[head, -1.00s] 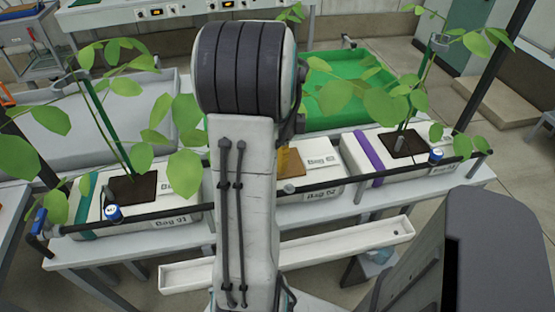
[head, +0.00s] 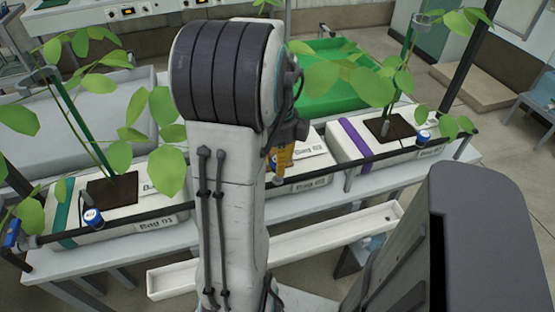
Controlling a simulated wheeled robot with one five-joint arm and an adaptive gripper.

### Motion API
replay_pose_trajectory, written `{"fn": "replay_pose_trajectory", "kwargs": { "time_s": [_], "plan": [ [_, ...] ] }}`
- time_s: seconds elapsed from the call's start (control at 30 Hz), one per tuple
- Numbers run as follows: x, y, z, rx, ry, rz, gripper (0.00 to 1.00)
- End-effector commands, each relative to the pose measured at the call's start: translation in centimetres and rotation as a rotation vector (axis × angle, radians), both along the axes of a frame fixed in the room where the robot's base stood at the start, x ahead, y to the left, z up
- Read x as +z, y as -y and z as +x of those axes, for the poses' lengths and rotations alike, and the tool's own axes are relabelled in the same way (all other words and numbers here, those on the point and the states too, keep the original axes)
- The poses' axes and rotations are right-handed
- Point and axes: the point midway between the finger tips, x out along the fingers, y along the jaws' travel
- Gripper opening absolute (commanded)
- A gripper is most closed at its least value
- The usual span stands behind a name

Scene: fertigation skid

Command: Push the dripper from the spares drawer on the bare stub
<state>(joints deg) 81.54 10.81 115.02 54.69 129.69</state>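My gripper (head: 281,165) shows only in part, as yellow-orange pieces past the right edge of my arm, over the middle bag. Its tips are low, close to the black pipe (head: 325,169). My arm hides the rest, so I cannot tell whether it is open or shut or holds a dripper. No bare stub can be made out; the pipe near the middle bag is partly hidden. One blue-and-white dripper (head: 92,217) sits at the left bag, another (head: 424,137) at the right bag. The spares drawer is not recognisable in view.
The left bag (head: 150,212), middle bag (head: 310,178) and right bag (head: 365,155) lie on a bench with leafy plants. A white gutter (head: 340,237) runs along the front. A green tray (head: 335,95) and grey tray (head: 75,130) stand behind.

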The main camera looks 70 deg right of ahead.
Motion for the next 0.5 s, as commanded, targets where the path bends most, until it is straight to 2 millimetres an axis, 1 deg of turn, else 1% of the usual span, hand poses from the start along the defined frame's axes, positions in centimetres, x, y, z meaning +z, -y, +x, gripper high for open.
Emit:
{"fn": "replay_pose_trajectory", "kwargs": {
  "time_s": [0.03, 0.13, 0.5],
  "plan": [
    [-0.55, -0.01, 0.01, 0.001, 0.000, 0.000, 0.17],
    [-0.86, 0.00, 0.01, 0.001, 0.000, 0.000, 0.17],
    [-0.91, 0.00, 0.02, 0.001, 0.000, 0.000, 0.17]
  ]
}}
